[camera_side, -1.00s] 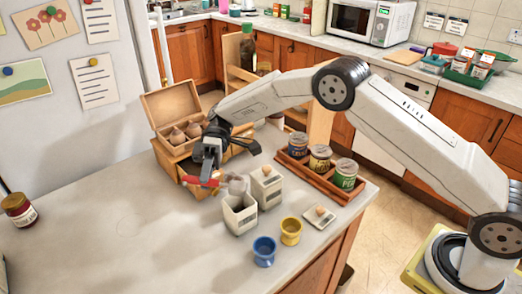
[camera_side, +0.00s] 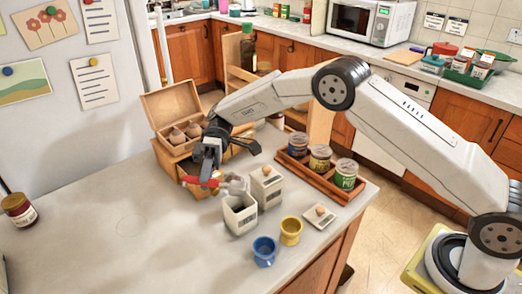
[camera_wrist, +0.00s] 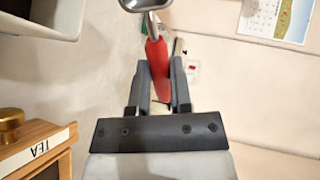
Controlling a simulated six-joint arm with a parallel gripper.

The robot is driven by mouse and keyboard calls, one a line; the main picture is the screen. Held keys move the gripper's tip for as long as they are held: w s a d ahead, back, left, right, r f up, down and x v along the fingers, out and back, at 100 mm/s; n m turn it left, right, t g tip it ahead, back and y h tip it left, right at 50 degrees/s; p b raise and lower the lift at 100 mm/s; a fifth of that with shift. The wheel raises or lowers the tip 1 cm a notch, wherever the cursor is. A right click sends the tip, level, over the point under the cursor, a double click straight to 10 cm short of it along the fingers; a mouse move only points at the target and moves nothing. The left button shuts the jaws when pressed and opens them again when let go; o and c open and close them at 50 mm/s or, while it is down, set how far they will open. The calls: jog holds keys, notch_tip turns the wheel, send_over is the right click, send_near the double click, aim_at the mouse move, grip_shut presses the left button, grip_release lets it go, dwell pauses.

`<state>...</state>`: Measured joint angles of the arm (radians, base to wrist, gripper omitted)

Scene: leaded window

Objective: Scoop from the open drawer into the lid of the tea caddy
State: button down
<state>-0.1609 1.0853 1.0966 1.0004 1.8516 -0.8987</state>
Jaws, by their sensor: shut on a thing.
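My gripper (camera_side: 210,176) is shut on the red handle of a scoop (camera_wrist: 157,62). The scoop's metal bowl (camera_wrist: 147,4) points away from the jaws, at the top edge of the wrist view. In the side view the bowl (camera_side: 237,184) is just above and behind an open white canister (camera_side: 240,215). The wooden caddy (camera_side: 170,150) stands behind my gripper with its lid (camera_side: 172,103) raised and round brown things inside. A wooden front with a TEA label (camera_wrist: 38,148) and brass knob (camera_wrist: 9,121) shows at lower left. My gripper partly hides the drawer area (camera_side: 202,190).
A white canister with a knobbed lid (camera_side: 267,188) stands right of the open one. A square lid (camera_side: 319,217) lies on the counter. Blue (camera_side: 264,251) and yellow (camera_side: 290,231) cups stand in front. A wooden tray (camera_side: 325,180) holds several tins. The counter's left is mostly clear.

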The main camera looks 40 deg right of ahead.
jog(key=shift+r, duration=0.15)
jog(key=shift+r, duration=2.35)
jog(key=w+a+f+n+t+h, duration=0.1)
jog(key=w+n+t+h, duration=0.5)
jog(key=w, duration=0.7)
jog(key=a+n+t, duration=0.1)
jog(key=n+t, duration=0.1)
jog(key=t, duration=0.2)
jog(key=shift+w+f, duration=0.15)
jog(key=shift+w, duration=0.25)
jog(key=shift+d, duration=0.1)
